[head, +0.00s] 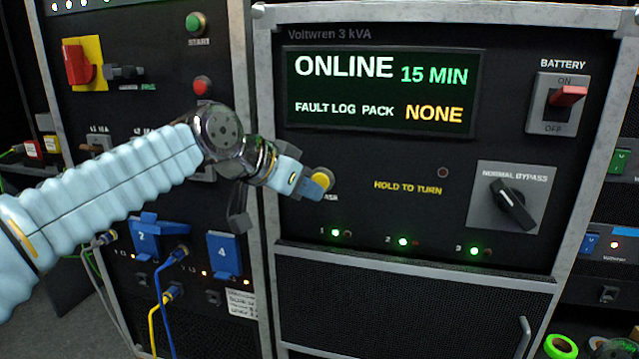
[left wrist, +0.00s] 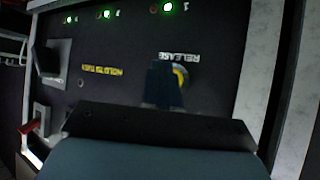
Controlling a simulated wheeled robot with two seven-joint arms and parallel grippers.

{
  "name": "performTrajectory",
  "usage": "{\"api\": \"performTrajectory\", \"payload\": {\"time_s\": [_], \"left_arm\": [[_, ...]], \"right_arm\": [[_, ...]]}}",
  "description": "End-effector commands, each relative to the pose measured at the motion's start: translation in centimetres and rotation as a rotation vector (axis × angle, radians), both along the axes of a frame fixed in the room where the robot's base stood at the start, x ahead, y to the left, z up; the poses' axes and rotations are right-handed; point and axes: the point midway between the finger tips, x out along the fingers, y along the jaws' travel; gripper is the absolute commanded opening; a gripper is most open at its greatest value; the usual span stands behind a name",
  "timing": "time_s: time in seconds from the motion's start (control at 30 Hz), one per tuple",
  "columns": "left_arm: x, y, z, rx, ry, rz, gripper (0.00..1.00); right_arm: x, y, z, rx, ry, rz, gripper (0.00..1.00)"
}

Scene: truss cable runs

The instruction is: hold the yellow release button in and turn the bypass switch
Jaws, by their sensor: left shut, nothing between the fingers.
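The yellow release button (head: 322,177) is on the Voltwren panel, left of the "HOLD TO TURN" label. My left gripper (head: 308,184) is shut and empty, its tip at the button and covering its left part. In the left wrist view the closed fingers (left wrist: 163,85) overlap the button (left wrist: 182,77), whose yellow edge shows beside them. I cannot tell whether the button is pressed in. The bypass switch (head: 514,204) is a black knob on a grey plate at the panel's right, its pointer slanted from upper left to lower right. It also shows in the left wrist view (left wrist: 47,60). My right gripper is not in view.
The display (head: 380,92) reads ONLINE, 15 MIN, NONE. A red battery switch (head: 568,96) sits above the bypass switch. Several green lights (head: 403,241) glow below. A small dark lamp (head: 443,172) is above the label. The panel front between button and switch is clear.

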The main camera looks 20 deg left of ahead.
Motion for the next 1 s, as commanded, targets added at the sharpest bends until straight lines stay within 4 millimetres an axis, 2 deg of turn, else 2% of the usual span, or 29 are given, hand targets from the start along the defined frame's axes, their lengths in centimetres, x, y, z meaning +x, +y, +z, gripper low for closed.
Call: {"api": "performTrajectory", "payload": {"time_s": [0.57,1.0], "left_arm": [[0.02,0.0,0.0,0.0,0.0,0.0,0.0],[0.86,0.0,0.02,0.0,0.0,0.0,0.0]], "right_arm": [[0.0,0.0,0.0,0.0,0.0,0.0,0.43],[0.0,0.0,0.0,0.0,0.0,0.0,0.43]]}}
